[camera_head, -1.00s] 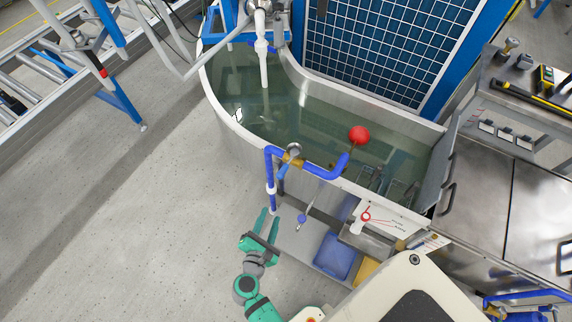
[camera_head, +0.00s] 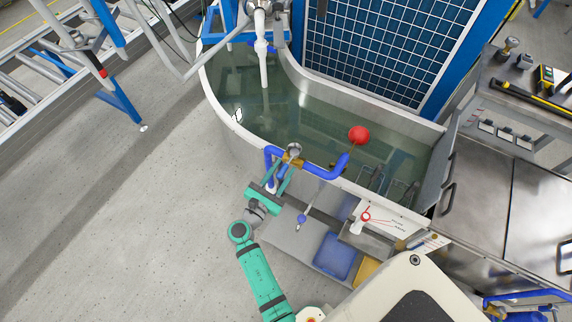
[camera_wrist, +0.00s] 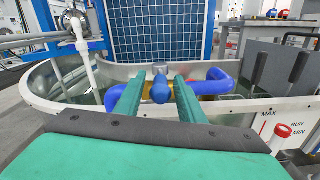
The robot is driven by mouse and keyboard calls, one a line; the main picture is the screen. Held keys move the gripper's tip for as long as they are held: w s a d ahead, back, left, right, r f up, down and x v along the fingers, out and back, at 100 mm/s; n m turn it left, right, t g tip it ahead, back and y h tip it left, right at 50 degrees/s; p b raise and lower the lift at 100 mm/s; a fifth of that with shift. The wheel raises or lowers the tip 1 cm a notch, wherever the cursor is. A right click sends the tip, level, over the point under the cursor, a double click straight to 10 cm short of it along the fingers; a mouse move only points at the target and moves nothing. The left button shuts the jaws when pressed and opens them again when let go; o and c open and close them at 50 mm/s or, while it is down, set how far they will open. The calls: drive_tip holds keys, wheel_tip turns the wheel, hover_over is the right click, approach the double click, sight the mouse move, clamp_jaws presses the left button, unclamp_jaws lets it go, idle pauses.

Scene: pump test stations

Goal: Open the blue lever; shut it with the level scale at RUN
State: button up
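The blue lever (camera_wrist: 160,91) points toward me in the wrist view, between my two green fingers. My gripper (camera_wrist: 152,88) is open, with a finger on each side of the lever and gaps visible. In the head view my gripper (camera_head: 279,176) is at the blue pipe by the tank wall, and the lever (camera_head: 283,170) is partly hidden there. The brass valve (camera_head: 293,161) sits behind it. The white level scale (camera_wrist: 265,124) reads MAX, RUN and MIN; its red-topped pointer (camera_wrist: 283,131) appears near RUN and MIN, exact reading unclear.
A red float ball (camera_head: 359,135) is over the water in the metal tank (camera_head: 240,135). Blue pipe (camera_head: 335,173) bends over the tank rim. A blue bin (camera_head: 336,256) stands below the scale. A steel cabinet (camera_head: 480,205) is at the right.

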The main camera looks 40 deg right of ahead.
drive_tip(key=shift+x, duration=1.4)
clamp_jaws()
drive_tip(key=shift+a, duration=0.15)
